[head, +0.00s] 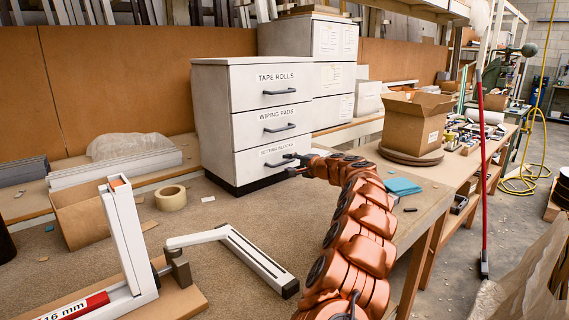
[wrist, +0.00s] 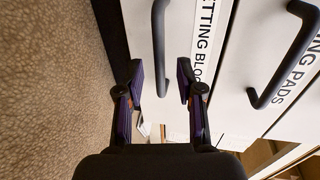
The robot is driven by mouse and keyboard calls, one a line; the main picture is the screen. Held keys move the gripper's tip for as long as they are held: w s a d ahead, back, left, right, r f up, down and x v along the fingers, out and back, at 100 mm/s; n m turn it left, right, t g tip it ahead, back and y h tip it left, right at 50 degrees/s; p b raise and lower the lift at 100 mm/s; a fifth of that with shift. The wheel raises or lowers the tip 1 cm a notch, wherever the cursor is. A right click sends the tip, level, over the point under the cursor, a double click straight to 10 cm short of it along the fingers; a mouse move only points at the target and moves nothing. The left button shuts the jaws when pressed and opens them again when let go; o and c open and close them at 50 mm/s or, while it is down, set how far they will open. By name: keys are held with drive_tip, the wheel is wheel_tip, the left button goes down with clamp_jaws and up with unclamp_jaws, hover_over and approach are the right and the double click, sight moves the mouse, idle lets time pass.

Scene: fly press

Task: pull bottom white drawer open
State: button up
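The white cabinet's bottom drawer (head: 250,168) is labelled "SETTING BLOCKS", partly covered by my gripper, and looks flush with the drawers above. Its dark bar handle (wrist: 158,40) runs down the wrist view, its lower end between my two fingers. My gripper (head: 293,164) is at this handle in the head view. In the wrist view my gripper (wrist: 161,78) is open, with a visible gap between each finger and the handle. Whether the fingertips reach past the bar in depth is hard to tell.
The middle drawer "WIPING PADS" (head: 258,131) and top drawer "TAPE ROLLS" (head: 255,88) are shut above. Bare bench surface (head: 235,215) lies before the cabinet. A tape roll (head: 171,197), a white angled bar (head: 250,255) and a blue pad (head: 402,186) lie nearby.

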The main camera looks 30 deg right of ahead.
sight(285, 163)
drive_tip(key=shift+x, duration=1.6)
drive_tip(key=shift+a, duration=0.1)
clamp_jaws()
